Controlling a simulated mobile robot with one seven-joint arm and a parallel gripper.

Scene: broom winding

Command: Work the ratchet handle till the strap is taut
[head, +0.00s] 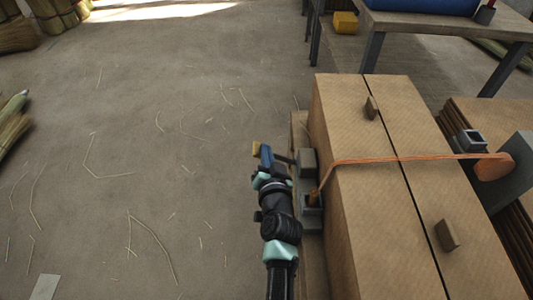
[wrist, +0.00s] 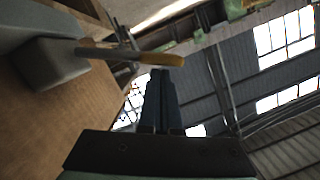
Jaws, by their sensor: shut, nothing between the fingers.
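The ratchet's grey body (head: 308,162) sits at the left side of a large brown carton. Its handle has a yellow grip (head: 256,148), which also shows in the wrist view (wrist: 160,60), where the handle runs out from a grey block. My gripper (head: 265,155) is shut and empty, its dark blue fingers close beside the handle. In the wrist view the fingertips (wrist: 161,72) are right by the yellow grip; I cannot tell whether they touch. The orange strap (head: 420,158) crosses the carton top and bends down at the left edge towards the ratchet.
The carton (head: 350,130) has a dark seam and two small wooden blocks on top. A grey bracket (head: 512,165) stands at its right. A workbench (head: 455,22) is at the back right. The floor (head: 150,120) at left is open, with scattered straws. Broom bundles lie at the left edge.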

